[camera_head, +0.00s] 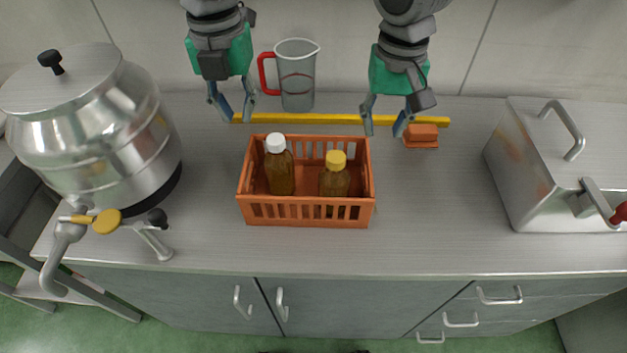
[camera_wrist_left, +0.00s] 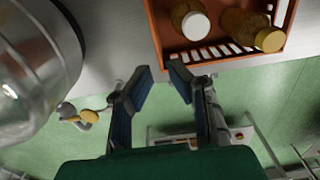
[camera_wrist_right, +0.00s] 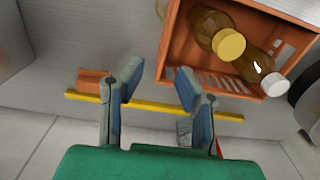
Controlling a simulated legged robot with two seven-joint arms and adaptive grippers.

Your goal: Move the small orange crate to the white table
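The small orange crate (camera_head: 308,208) stands upright on the steel counter. It holds a white-capped bottle (camera_head: 280,170) and a yellow-capped bottle (camera_head: 334,183). My left gripper (camera_head: 235,112) is open and empty above the crate's far left side in the head view. My right gripper (camera_head: 384,130) is open and empty near its far right corner. Neither touches the crate. Part of the crate shows in the left wrist view (camera_wrist_left: 157,30) and in the right wrist view (camera_wrist_right: 174,50). I cannot identify the white table in any view.
A steel tank (camera_head: 90,125) with a tap stands left on the counter (camera_head: 430,220). A metal box (camera_head: 540,165) stands right. Behind the crate are a measuring jug (camera_head: 297,75), a yellow strip (camera_head: 300,119) and an orange block (camera_head: 421,135). Counter in front of the crate is clear.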

